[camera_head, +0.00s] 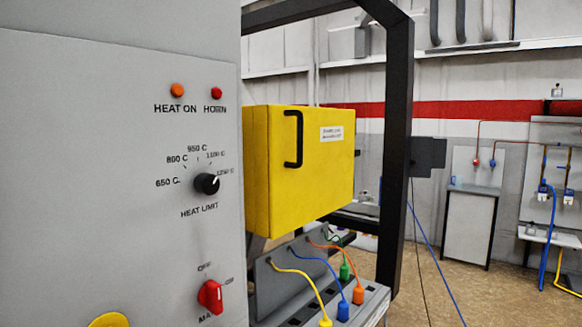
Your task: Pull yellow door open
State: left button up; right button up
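The yellow door (322,177) is in the middle of the head view, to the right of the grey control panel. It is a thick yellow box-like block with a black vertical handle (293,139) near the left of its front face. A white label (331,133) is at its upper right. The door's left part meets the panel's edge, and I cannot tell whether it is shut. Neither of my grippers shows in this view.
The grey panel (120,150) with lamps, a black knob (207,184) and a red switch (210,296) fills the left. A black frame post (394,150) stands right of the door. Coloured cables with plugs (343,310) sit below it. Brown floor (480,295) is open at right.

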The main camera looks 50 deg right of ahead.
aim_at(311, 150)
jog(key=z, duration=1.65)
jog(key=i+l, duration=0.3)
jog(key=l, duration=0.15)
jog(key=i+l, duration=0.25)
jog(key=l, duration=0.15)
jog(key=i+l, duration=0.3)
jog(key=l, duration=0.15)
